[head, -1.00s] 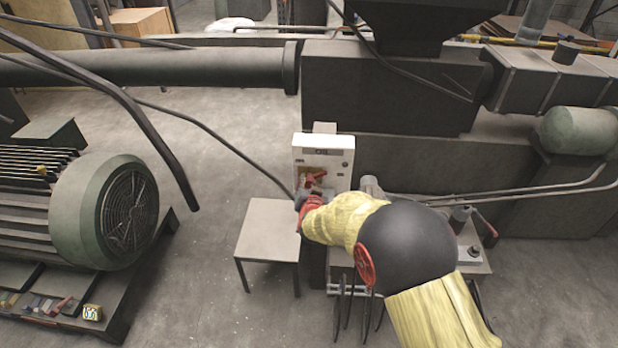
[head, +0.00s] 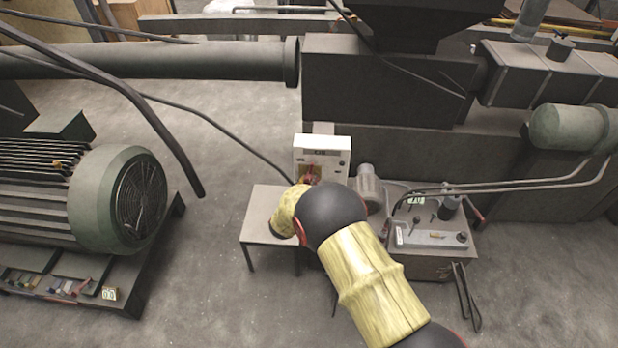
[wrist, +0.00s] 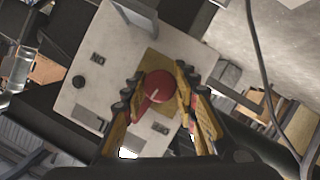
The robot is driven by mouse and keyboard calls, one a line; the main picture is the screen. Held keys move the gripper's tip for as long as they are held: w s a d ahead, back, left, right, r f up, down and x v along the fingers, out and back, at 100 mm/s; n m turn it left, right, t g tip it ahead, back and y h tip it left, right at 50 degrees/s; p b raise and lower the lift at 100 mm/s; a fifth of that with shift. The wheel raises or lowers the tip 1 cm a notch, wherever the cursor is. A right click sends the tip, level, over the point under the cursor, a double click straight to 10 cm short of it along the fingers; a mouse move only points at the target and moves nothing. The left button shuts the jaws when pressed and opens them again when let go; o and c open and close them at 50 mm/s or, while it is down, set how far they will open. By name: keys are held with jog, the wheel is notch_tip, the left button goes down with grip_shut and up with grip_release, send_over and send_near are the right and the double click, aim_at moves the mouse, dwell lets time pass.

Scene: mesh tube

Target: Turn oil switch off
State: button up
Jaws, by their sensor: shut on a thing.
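A large green motor (head: 105,200) is at the left. A black cable runs down toward the box.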

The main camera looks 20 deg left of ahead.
jog(key=shift+n+p, duration=0.3)
jog(key=shift+n, duration=0.2)
dwell(0.3)
jog(key=o, duration=1.1)
jog(key=shift+o, duration=0.4)
jog(key=v, duration=1.2)
jog(key=shift+a+f, duration=0.2)
jog(key=shift+a, duration=0.05)
jog(key=shift+s, duration=0.1)
